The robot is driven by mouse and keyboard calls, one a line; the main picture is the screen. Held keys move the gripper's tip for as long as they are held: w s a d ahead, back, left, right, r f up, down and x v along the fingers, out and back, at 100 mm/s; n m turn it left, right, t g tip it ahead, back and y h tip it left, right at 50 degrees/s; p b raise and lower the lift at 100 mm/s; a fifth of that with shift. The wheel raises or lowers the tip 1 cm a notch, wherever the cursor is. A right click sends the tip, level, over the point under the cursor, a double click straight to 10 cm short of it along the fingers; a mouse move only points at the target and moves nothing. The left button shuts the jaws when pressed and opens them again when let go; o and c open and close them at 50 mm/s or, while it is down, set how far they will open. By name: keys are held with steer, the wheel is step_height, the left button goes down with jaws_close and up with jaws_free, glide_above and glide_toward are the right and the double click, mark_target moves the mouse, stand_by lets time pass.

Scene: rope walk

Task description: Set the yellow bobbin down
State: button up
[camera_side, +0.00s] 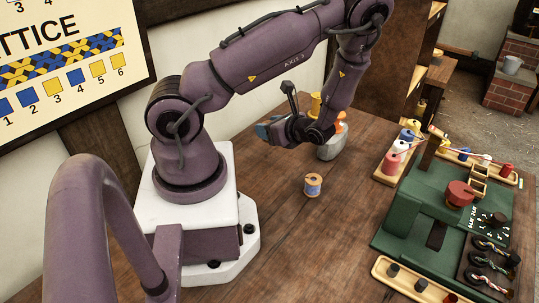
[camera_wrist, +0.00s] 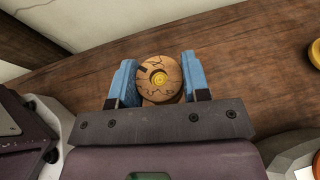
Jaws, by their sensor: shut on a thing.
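My gripper (camera_wrist: 160,82) is shut on the yellow bobbin (camera_wrist: 159,70), which lies between two blue finger pads. The bobbin shows a round, cracked wooden end with a yellow centre facing the wrist camera. Its wound thread is mostly hidden. In the side view my gripper (camera_side: 268,131) is turned sideways to the left, and the bobbin cannot be made out there. I cannot tell whether the bobbin touches the wooden table (camera_side: 265,210).
A blue bobbin (camera_side: 313,184) stands alone on the table. Behind my wrist are a yellow item (camera_side: 315,105) and a grey bowl (camera_side: 329,150) with orange contents. A green machine (camera_side: 415,215) and bobbin trays (camera_side: 393,164) fill the right. The table's front middle is clear.

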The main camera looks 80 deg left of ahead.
mark_target(270, 159)
steer(key=shift+f, duration=3.35)
steer(key=shift+f, duration=0.15)
steer(key=o, duration=0.9)
